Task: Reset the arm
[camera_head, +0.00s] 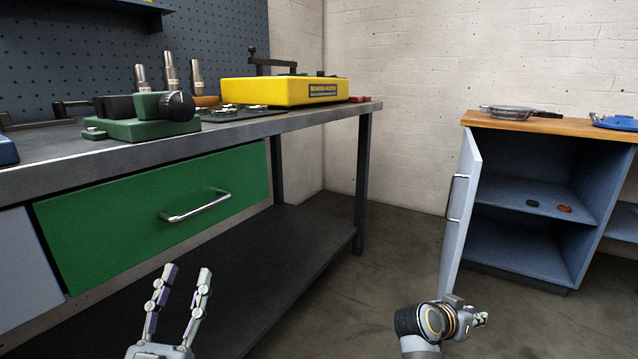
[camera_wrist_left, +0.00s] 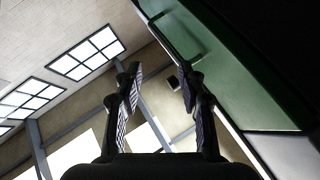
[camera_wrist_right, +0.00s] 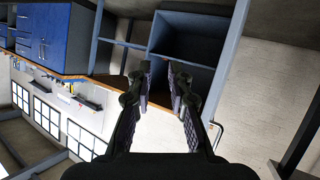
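My left gripper (camera_head: 180,305) is in the lower left of the head view, pointing up, in front of the bench and below the green drawer's handle. Its fingers are apart with nothing between them, and they also show apart in the left wrist view (camera_wrist_left: 157,85). My right gripper (camera_head: 478,318) is at the lower right of the head view, in front of the open cabinet and turned to the right. In the right wrist view its two fingers (camera_wrist_right: 160,85) stand apart with a gap between them and hold nothing. Neither gripper touches anything.
The workbench (camera_head: 330,113) carries a yellow device (camera_head: 265,92) and a green device (camera_head: 140,128). Its green drawer (camera_head: 110,205) looks shut. The grey cabinet's door (camera_head: 460,215) stands open; small discs (camera_head: 564,208) lie on its shelf. Floor (camera_head: 390,235) between bench and cabinet is clear.

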